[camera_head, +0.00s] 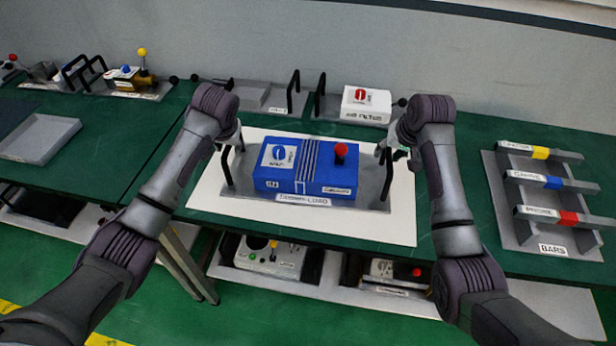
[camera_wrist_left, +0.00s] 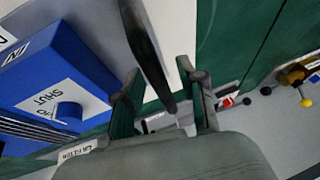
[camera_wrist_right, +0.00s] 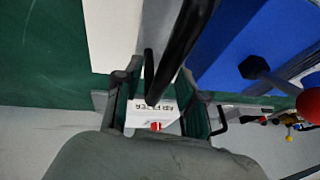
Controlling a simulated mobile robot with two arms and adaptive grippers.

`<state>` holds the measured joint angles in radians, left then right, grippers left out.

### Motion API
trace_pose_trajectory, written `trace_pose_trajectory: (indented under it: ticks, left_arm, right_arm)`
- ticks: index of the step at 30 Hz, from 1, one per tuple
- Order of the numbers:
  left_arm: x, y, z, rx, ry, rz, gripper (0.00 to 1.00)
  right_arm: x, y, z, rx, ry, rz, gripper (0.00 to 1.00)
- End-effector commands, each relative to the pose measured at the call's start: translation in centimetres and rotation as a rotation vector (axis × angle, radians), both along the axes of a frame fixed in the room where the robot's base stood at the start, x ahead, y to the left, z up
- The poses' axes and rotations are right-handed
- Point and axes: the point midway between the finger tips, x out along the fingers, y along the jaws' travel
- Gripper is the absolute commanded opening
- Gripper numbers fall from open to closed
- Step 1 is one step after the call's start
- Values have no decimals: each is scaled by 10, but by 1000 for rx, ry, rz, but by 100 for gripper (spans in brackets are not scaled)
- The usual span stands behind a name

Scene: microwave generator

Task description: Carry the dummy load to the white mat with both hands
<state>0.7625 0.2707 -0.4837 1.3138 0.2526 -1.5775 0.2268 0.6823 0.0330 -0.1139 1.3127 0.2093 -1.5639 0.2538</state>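The dummy load is a blue box (camera_head: 318,170) with a red knob and a "SHUT" dial, on a grey labelled tray with a black handle at each end. It sits within the white mat (camera_head: 400,218) and looks level. My left gripper (camera_head: 230,143) is at its left handle. In the left wrist view, that handle (camera_wrist_left: 150,50) runs between spread fingers with gaps beside it. My right gripper (camera_head: 388,148) is at the right handle. In the right wrist view, this handle (camera_wrist_right: 182,45) also lies between spread fingers, apart from them.
A white air filter box (camera_head: 366,103) and an empty-looking grey tray (camera_head: 262,97) stand behind the mat. A rack of bars (camera_head: 545,225) is at the right. Another grey tray (camera_head: 42,138) is on the left table. A lower shelf holds more units.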

Motion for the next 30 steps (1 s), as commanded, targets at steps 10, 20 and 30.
trace_pose_trajectory:
  ticks: [10, 20, 30]
  left_arm:
    - [-3, -2, 10, -2, -3, -1, 40]
    - [-30, -12, 71, -2, -4, -3, 40]
    - [-47, -18, 107, -1, -2, -1, 40]
  right_arm:
    - [0, 1, 0, 1, 0, 1, 40]
    - [0, 1, 0, 1, 0, 1, 40]
    - [0, 0, 1, 1, 0, 1, 40]
